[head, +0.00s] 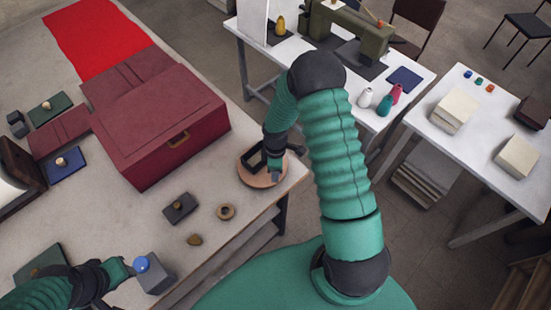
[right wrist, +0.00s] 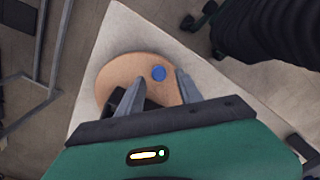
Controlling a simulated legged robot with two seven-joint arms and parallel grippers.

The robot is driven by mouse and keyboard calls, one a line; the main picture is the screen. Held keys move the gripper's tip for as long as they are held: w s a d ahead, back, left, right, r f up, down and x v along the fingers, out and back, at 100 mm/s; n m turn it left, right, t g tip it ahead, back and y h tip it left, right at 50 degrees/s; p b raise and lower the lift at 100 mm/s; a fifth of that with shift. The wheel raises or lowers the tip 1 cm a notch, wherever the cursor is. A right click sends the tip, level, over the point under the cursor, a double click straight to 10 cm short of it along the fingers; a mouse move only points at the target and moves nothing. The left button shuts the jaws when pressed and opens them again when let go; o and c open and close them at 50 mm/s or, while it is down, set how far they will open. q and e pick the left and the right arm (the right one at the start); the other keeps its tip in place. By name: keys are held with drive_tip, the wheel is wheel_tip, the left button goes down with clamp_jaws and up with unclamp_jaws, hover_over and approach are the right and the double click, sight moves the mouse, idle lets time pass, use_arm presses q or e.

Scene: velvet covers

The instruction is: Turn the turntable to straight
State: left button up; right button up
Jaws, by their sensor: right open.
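The turntable is a round wooden disc (head: 250,181) at the front right corner of the pale table. It also shows in the right wrist view (right wrist: 112,75). A blue knob (right wrist: 158,73) sits on the disc near its edge. A dark object (right wrist: 151,104) lies on the disc, partly hidden by my fingers. My right gripper (right wrist: 159,79) is open over the disc, its fingertips either side of the knob in the picture; contact cannot be told. My left gripper (head: 129,268) is at the lower left beside a grey block (head: 156,278) with a blue ball; its jaws are unclear.
A large dark red box (head: 160,125) stands left of the turntable. A small dark block (head: 180,207), a wooden ring (head: 226,211) and a brown piece (head: 194,239) lie in front. A white table (head: 400,105) with a sewing machine (head: 355,30) stands beyond a floor gap.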

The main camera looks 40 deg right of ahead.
wheel_tip(320, 180, up, 15)
drive_tip(key=b, duration=0.2)
drive_tip(key=shift+r, duration=0.15)
